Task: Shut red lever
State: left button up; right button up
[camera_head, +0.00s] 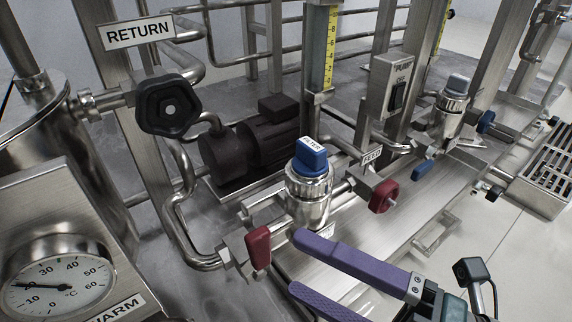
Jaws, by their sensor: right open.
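A dark red lever (258,248) stands near upright on a steel valve at the lower end of the bent pipe. A second red handle (383,196) sits on the valve beside the "FEED" label, further right. My right gripper (298,264) comes in from the lower right, with two purple fingers spread apart and nothing between them. Its fingertips are to the right of the dark red lever, apart from it in the picture. The exact depth gap cannot be told. My left gripper is not in view.
A blue-capped steel filter housing (308,190) stands just above the fingers. A black knob (170,105) is by the "RETURN" sign (139,32). A temperature dial (58,280) is lower left. A dark pump (250,145) and a switch box (393,88) stand behind.

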jog(key=p+v, duration=0.1)
jog(key=v, duration=0.5)
jog(key=shift+d, duration=0.1)
dwell(1.0)
dwell(0.8)
